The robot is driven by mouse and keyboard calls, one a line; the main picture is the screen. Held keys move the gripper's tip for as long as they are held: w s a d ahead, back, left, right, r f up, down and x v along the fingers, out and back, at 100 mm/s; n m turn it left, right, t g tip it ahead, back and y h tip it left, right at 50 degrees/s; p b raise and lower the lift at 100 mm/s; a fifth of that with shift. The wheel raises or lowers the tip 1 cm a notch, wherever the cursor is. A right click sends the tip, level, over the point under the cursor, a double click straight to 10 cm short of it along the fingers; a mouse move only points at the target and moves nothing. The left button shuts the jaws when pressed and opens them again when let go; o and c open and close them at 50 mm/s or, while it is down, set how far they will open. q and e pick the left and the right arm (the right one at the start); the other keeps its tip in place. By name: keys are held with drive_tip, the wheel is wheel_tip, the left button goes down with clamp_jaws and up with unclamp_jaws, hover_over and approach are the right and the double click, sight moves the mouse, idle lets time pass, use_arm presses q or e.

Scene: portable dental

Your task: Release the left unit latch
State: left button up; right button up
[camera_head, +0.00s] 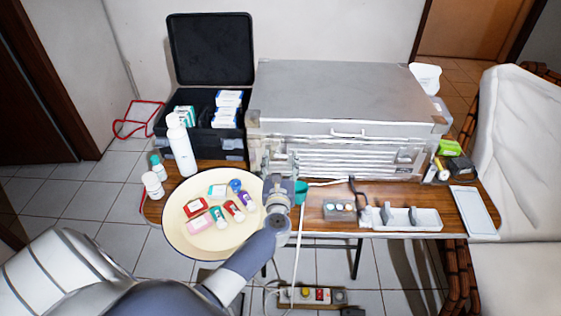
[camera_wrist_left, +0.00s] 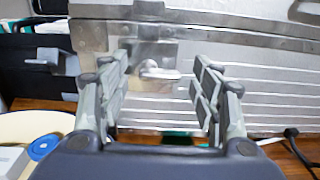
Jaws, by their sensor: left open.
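The silver dental unit (camera_head: 345,95) stands shut at the back of the wooden table. Its left latch (camera_wrist_left: 155,70) is a small metal lever on the front face below the lid edge, seen in the left wrist view. My left gripper (camera_head: 280,163) is in front of the unit's left front. In the left wrist view my left gripper (camera_wrist_left: 160,88) is open and empty, with a finger on each side of the latch. I cannot tell whether either finger touches it. In the head view the gripper covers the latch area. My right gripper is not in view.
A round cream tray (camera_head: 180,235) with several small colored items lies left of my gripper. An open black case (camera_head: 210,50) with boxes and a white bottle (camera_head: 181,150) stand behind it. A white holder (camera_head: 425,218) and black cable lie to the right.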

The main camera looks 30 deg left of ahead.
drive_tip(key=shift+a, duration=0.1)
use_arm(q)
drive_tip(key=c, duration=1.1)
drive_tip(key=shift+o, duration=0.2)
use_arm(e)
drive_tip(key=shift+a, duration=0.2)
use_arm(q)
drive_tip(key=shift+m, duration=0.3)
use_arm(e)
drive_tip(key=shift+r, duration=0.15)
use_arm(q)
drive_tip(key=m+p, duration=0.1)
drive_tip(key=m, duration=0.4)
drive_tip(key=f+m+p, duration=0.1)
drive_tip(key=m+p, duration=0.1)
drive_tip(key=m, duration=0.4)
drive_tip(key=a+m+p, duration=0.1)
drive_tip(key=m+p, duration=0.1)
drive_tip(key=m, duration=0.4)
drive_tip(key=shift+s+f, duration=0.35)
drive_tip(key=shift+f, duration=0.05)
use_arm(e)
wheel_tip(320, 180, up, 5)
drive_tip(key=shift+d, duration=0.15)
use_arm(q)
drive_tip(key=shift+m, duration=0.3)
